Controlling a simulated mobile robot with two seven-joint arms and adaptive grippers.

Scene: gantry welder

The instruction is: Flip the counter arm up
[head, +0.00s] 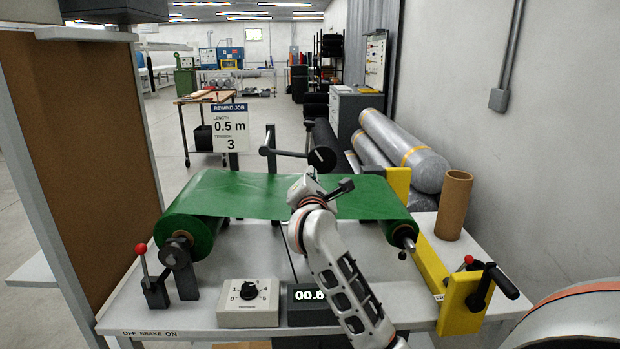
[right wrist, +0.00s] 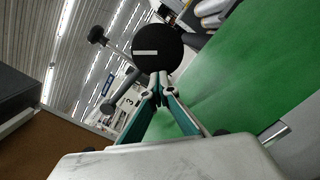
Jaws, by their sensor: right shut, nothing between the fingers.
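The counter arm is a dark rod (head: 287,153) with a black wheel (head: 322,158) marked by a white stripe at its right end and a black knob (head: 264,151) at its left. It stands behind the green sheet (head: 240,192); whether the wheel touches the sheet I cannot tell. My right gripper (head: 311,176) is over the sheet, just in front of and below the wheel. In the right wrist view its fingers (right wrist: 158,88) are shut and empty, tips close under the wheel (right wrist: 158,48). Contact is unclear. My left gripper is not in view.
The counter display (head: 308,296) reads 00.6. A dial box (head: 249,302) and a red-knobbed brake lever (head: 147,270) stand at the front. A cardboard tube (head: 454,205) and black crank (head: 490,282) are at right. A job sign (head: 231,127) stands behind. A brown panel (head: 80,150) bounds the left.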

